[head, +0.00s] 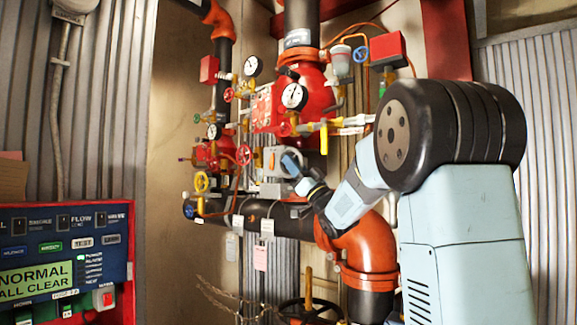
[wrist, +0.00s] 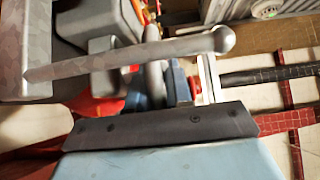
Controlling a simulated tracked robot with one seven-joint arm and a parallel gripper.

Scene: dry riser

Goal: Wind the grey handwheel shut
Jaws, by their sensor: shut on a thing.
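The grey handwheel (wrist: 95,65) shows in the wrist view nearly edge-on, as a long grey bar with a rounded knob at its right end. My gripper (wrist: 165,85) is shut on it near the middle, with blue finger parts beside a grey upright piece. In the head view my gripper (head: 292,166) is at a grey fitting on the pipework, in the middle of the picture. The wheel is small there and partly hidden by my gripper, so its turn cannot be told.
Red valve bodies with gauges (head: 294,96) and small coloured handwheels crowd around my gripper. An orange pipe elbow (head: 362,245) lies below my forearm. A dark handwheel (head: 308,310) is low down. A control panel (head: 65,255) reading "NORMAL ALL CLEAR" stands at left.

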